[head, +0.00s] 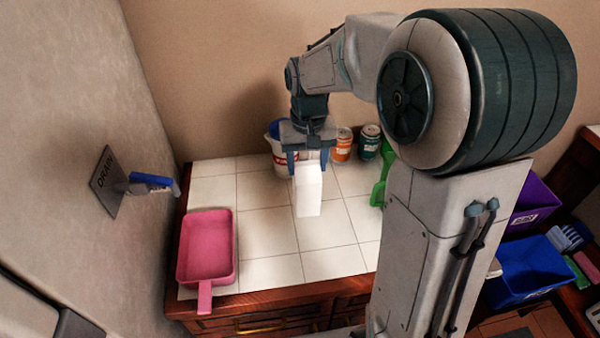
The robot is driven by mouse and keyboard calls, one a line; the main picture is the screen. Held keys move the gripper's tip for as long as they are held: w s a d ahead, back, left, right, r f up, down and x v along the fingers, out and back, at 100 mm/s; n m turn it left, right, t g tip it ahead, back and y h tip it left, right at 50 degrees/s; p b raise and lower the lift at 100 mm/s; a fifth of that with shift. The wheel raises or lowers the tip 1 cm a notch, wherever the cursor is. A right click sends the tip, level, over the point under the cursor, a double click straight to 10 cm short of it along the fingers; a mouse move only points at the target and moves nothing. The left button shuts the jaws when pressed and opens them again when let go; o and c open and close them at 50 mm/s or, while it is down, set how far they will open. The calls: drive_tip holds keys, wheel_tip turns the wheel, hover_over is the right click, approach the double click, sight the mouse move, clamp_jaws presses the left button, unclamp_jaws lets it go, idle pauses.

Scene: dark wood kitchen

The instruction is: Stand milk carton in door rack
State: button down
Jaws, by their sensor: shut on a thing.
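A plain white carton (308,192), which I take to be the milk carton, is upright beneath my gripper in the head view. My gripper (309,163) points down over the tiled counter and is shut on the top of the carton, with a blue-grey finger on either side. I cannot tell whether the carton's bottom touches the tiles. No door rack can be made out in this view.
The white tiled counter (268,232) has a pink long-handled pan (207,250) at left. A blue-handled drain valve (152,181) juts out left. Bins are right.

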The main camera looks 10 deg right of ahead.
sight(299, 177)
drive_tip(key=shift+w+a+f, duration=0.5)
drive_tip(key=shift+a, duration=0.3)
drive_tip(key=shift+f, duration=0.25)
drive_tip(key=shift+f+p, duration=0.55)
drive_tip(key=shift+f, duration=1.25)
drive_tip(key=shift+f, duration=0.2)
drive_tip(key=c, duration=0.5)
unclamp_jaws()
